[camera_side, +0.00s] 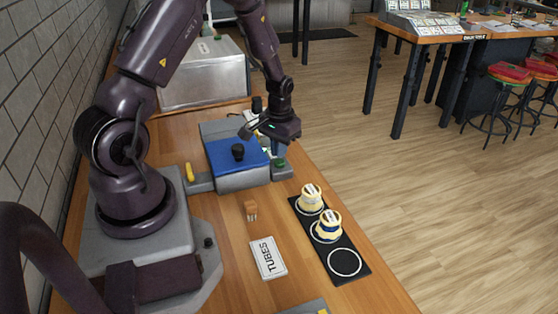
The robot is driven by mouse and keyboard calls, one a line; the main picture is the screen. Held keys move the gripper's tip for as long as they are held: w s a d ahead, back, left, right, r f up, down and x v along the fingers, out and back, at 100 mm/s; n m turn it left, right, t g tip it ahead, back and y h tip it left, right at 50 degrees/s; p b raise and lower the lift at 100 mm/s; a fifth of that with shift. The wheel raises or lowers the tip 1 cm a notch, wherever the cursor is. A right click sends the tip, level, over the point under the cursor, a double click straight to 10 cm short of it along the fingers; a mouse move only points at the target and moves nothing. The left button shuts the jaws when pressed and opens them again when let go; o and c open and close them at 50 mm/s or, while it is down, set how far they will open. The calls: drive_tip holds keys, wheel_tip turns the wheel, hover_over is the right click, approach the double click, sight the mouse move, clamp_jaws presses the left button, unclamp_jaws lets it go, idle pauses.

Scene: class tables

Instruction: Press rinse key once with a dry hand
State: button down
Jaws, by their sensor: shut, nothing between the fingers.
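A grey machine (243,181) with a blue lid (222,160) and a black knob (238,151) stands on the wooden table. A small green button (280,163) sits on a grey block at its right, and a yellow lever (190,172) stands at its left. No rinse label is readable, so I cannot tell for sure which of these is the rinse key. My gripper (254,131) is shut and empty, above the back right part of the machine. It hides part of the machine behind it. I cannot tell whether it touches anything.
A black strip (335,243) with white rings holds two yellow-and-white round containers (311,197) (327,227); its front ring is empty. A small orange-brown block (250,208) and a TUBES card (268,258) lie on the table. A metal box (205,82) stands behind.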

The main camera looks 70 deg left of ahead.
sight(279, 162)
drive_tip(key=shift+r, duration=2.3)
drive_tip(key=s+d+r+m+t, duration=0.2)
drive_tip(key=s+d+r, duration=0.4)
drive_tip(key=d+r, duration=0.4)
drive_tip(key=s+d+r+m+t, duration=0.3)
drive_tip(key=s+d+r, duration=0.3)
drive_tip(key=d+r, duration=0.4)
wheel_tip(279, 162, up, 4)
drive_tip(key=shift+s+r+m+t, duration=0.2)
drive_tip(key=shift+m+t, duration=0.1)
drive_tip(key=shift+m, duration=0.2)
